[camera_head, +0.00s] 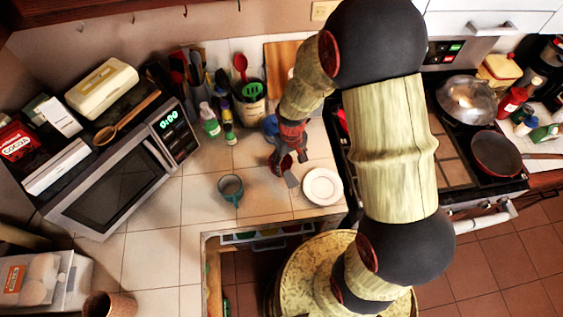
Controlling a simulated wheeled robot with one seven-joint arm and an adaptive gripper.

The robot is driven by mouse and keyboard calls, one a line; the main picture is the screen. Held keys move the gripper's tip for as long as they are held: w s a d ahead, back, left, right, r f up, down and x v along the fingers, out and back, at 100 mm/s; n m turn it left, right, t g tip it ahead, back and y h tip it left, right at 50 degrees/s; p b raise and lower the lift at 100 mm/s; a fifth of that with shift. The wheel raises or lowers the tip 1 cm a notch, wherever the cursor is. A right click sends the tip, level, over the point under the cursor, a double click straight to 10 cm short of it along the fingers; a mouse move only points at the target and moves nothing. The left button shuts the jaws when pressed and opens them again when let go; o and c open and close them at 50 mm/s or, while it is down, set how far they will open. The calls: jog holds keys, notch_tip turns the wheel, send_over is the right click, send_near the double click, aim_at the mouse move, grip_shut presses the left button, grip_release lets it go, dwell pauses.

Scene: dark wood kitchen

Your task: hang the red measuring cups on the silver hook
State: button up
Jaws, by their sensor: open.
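My gripper (284,169) is low over the tiled counter, between a teal mug and a white plate. It is open. A small dark red, cup-like shape (286,162) shows at its fingers; it may be the red measuring cups, and I cannot tell whether the fingers touch it. Several small hooks hang along the wall at the top left, one of them here (185,11); which one is the silver hook is unclear. My arm hides part of the counter and stove.
The teal mug (231,188) stands left of my gripper, the white plate (322,187) to its right. A utensil holder (250,103) and bottles (209,122) stand behind. A microwave (115,180) fills the left.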

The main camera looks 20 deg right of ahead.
aim_at(287, 172)
jog(key=f, duration=0.7)
jog(key=shift+w+a+f, duration=0.2)
jog(key=shift+a, duration=0.1)
jog(key=shift+c, duration=0.3)
jog(key=c, duration=1.5)
grip_shut()
